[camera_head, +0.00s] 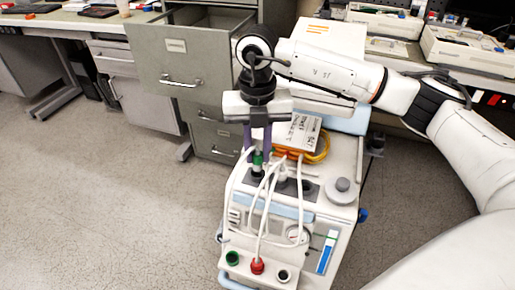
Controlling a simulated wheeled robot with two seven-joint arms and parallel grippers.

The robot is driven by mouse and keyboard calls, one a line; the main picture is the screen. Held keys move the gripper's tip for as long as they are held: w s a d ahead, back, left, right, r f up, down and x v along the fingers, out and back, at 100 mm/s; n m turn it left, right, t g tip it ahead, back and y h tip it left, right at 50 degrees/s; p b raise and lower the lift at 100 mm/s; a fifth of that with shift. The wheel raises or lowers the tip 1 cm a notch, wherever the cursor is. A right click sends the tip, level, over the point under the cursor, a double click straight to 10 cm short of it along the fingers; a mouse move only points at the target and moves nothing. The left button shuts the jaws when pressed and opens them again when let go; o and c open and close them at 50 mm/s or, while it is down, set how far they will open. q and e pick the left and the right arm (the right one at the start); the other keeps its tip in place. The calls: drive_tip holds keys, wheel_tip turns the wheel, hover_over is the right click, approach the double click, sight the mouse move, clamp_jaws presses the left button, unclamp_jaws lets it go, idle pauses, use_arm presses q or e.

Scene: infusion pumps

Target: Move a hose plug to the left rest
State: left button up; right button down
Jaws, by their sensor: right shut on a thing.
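The infusion pump cart (270,212) stands in the middle with several white hoses looping over its top and front. My right gripper (258,150) points down over the back left of its top. Its purple fingers are shut on a green hose plug (258,159). The plug is upright, at the dark left rest (257,171); I cannot tell whether it is seated or just above. Another rest with a pale plug (282,180) is beside it, and a dark rest (308,190) is further right. On the front are green (233,258), red (257,266) and black (283,276) ports. My left gripper is not in view.
A grey round knob (342,185) is at the right of the top. A filing cabinet with an open drawer (178,62) stands behind. The floor at left is clear.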

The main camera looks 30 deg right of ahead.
drive_tip(key=shift+f+b, duration=1.1)
drive_tip(key=shift+f, duration=0.45)
drive_tip(key=c, duration=1.5)
unclamp_jaws()
